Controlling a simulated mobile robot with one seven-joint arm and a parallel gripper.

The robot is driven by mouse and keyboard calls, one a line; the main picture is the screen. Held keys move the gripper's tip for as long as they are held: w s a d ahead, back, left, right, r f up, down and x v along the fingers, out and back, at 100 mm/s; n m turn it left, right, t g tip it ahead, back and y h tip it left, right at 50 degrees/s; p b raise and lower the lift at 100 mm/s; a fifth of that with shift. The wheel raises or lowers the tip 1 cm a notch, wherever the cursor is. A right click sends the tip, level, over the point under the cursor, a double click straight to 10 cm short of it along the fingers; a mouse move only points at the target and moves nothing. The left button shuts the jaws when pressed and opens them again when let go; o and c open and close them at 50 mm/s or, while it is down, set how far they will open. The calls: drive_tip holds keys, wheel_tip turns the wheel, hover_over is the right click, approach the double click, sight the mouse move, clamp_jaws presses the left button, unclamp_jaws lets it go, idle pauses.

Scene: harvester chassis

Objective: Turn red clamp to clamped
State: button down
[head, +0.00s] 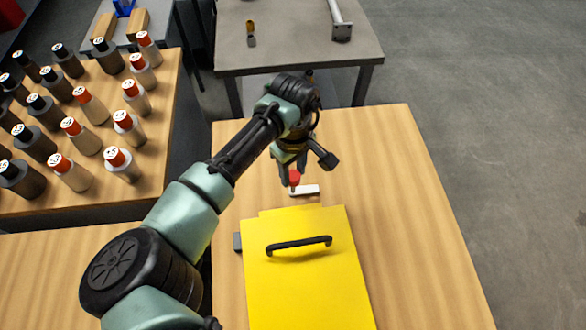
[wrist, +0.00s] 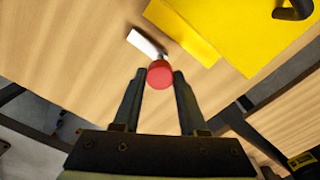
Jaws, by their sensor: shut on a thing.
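The red clamp (head: 295,178) has a red knob and a pale metal base (head: 305,190), at the far edge of a yellow panel (head: 290,280). In the wrist view the red knob (wrist: 160,75) sits between my fingertips, with the pale base (wrist: 146,42) beside it and the yellow panel (wrist: 235,30) beyond. My gripper (head: 290,182) comes down over the clamp from the far side. In the wrist view my gripper (wrist: 159,78) is shut on the red knob. The contact faces are partly hidden by the knob.
A black handle (head: 299,244) stands up from the yellow panel. Several bottles with red or black caps stand on a wooden table (head: 110,205) at the left. A grey table (head: 300,60) stands behind. The wooden top (head: 400,190) right of the clamp is clear.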

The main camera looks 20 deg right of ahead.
drive_tip(key=shift+s+r+m+p, duration=0.15)
drive_tip(key=shift+m+p, duration=0.35)
drive_tip(key=shift+p, duration=0.75)
drive_tip(key=shift+d+m+p, duration=0.1)
drive_tip(key=shift+m+p, duration=0.3)
drive_tip(key=shift+p, duration=0.6)
drive_tip(key=m+p, duration=0.2)
drive_tip(key=m, duration=0.1)
drive_tip(key=shift+p, duration=0.4)
drive_tip(key=m+p, duration=0.1)
drive_tip(key=m, duration=0.5)
drive_tip(key=shift+m, duration=0.3)
drive_tip(key=m, duration=0.6)
drive_tip(key=shift+w, duration=0.2)
drive_tip(key=shift+m, duration=0.4)
drive_tip(key=shift+c, duration=2.2)
unclamp_jaws()
